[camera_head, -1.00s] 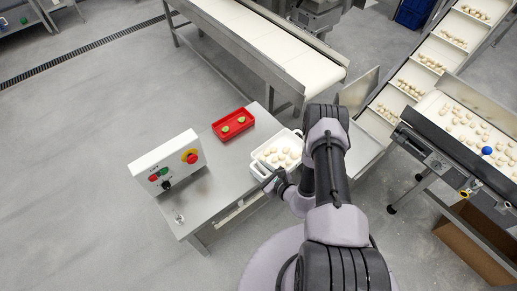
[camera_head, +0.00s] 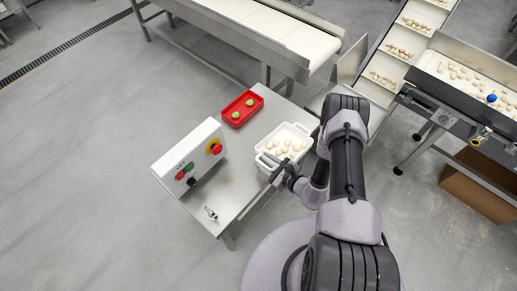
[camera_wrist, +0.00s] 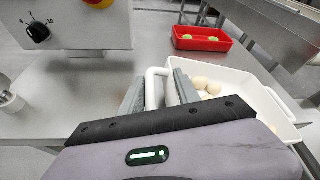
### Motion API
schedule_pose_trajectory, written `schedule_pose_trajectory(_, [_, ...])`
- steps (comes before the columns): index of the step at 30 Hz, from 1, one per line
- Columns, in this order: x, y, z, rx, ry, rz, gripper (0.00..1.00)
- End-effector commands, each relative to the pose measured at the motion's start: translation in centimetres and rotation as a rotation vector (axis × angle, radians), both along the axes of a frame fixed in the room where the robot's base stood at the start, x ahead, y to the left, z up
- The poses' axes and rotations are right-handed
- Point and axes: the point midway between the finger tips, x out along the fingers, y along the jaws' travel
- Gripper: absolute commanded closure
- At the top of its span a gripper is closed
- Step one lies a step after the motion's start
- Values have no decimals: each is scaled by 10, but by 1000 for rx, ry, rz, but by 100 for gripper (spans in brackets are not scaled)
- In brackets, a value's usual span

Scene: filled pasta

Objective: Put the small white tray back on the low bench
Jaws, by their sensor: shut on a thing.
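The small white tray (camera_head: 262,157) holds several pale pasta pieces and shows at the right part of the low steel bench (camera_head: 226,194). In the wrist view the tray (camera_wrist: 262,84) is right of my gripper, with its looped handle (camera_wrist: 152,88) between the two fingers. My gripper (camera_wrist: 160,88) is shut on that handle; it also shows in the head view (camera_head: 276,170). The tray looks level. I cannot tell whether its underside touches the bench.
A red tray (camera_head: 236,121) with green pieces sits on the bench behind the white tray. A control box (camera_head: 186,158) with knob and red button stands at the left, a small metal item (camera_head: 211,214) before it. A conveyor (camera_head: 270,32) lies behind.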

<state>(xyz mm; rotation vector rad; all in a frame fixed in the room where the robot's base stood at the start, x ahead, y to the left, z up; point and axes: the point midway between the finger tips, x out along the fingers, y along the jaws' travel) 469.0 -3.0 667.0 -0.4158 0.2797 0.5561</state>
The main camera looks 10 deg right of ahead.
Motion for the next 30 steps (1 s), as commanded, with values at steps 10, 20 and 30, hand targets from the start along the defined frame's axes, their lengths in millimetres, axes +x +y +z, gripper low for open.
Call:
schedule_pose_trajectory(10, [71,30,-10,3,2,1,100])
schedule_pose_trajectory(20, [82,35,-48,3,5,-2,100])
schedule_pose_trajectory(30, [81,35,-46,3,8,-2,39])
